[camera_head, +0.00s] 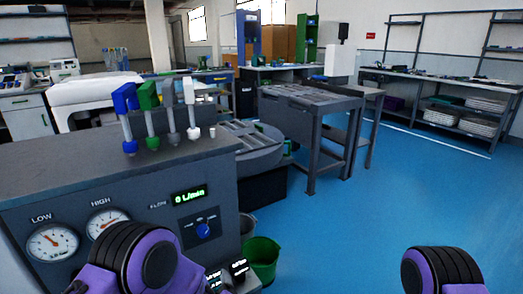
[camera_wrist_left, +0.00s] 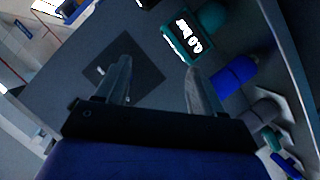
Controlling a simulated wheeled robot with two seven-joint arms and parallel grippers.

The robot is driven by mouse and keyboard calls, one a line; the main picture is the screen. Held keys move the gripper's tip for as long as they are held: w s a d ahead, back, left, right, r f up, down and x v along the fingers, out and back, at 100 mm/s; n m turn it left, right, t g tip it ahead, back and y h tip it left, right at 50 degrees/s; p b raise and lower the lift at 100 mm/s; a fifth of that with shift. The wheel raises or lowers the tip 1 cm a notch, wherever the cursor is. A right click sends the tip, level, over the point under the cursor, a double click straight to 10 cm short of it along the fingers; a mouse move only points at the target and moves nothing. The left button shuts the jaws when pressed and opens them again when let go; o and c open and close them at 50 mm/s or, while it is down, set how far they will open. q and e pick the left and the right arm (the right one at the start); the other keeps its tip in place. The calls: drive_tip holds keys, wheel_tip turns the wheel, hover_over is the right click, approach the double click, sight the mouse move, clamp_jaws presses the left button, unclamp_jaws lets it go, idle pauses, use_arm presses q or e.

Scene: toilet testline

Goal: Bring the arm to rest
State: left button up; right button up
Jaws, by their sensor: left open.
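My left gripper (camera_wrist_left: 155,68) shows in the left wrist view with its two grey fingers spread apart and nothing between them. A dark square patch on a grey surface shows beyond the fingers. In the head view, a purple and black part of my left arm (camera_head: 143,262) stands at the bottom, in front of the grey test console (camera_head: 110,185). I cannot make out the left fingers there. A purple and black part of my right arm (camera_head: 440,270) shows at the bottom right. My right gripper is out of view.
Blue (camera_head: 127,118), green (camera_head: 149,113), grey and white upright handles stand on the console. Its front has two gauges, a blue knob (camera_head: 203,230) and a lit display (camera_head: 189,196). A green bucket (camera_head: 262,258) stands beside it. Blue floor (camera_head: 370,215) is clear at the right.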

use_arm(q)
drive_tip(key=s+a+f+m+g+h, duration=0.1)
drive_tip(key=s+a+f+m+g, duration=0.1)
drive_tip(key=s+a+f, duration=0.3)
drive_tip(key=s+a+f+m+g, duration=0.1)
drive_tip(key=s+f+g, duration=0.1)
drive_tip(key=s, duration=0.5)
drive_tip(key=s+a+f+m+g+h, duration=0.1)
drive_tip(key=s+a+f+m+g, duration=0.15)
drive_tip(key=s+f, duration=0.2)
drive_tip(key=s+a+f+g, duration=0.15)
drive_tip(key=s+a, duration=0.25)
drive_tip(key=s, duration=0.5)
drive_tip(key=s+a+g, duration=0.3)
drive_tip(key=s, duration=0.5)
wheel_tip(320, 180, up, 17)
drive_tip(key=p, duration=1.7)
drive_tip(key=shift+f+y, duration=0.15)
drive_tip(key=shift+y, duration=0.15)
drive_tip(key=shift+s, duration=0.1)
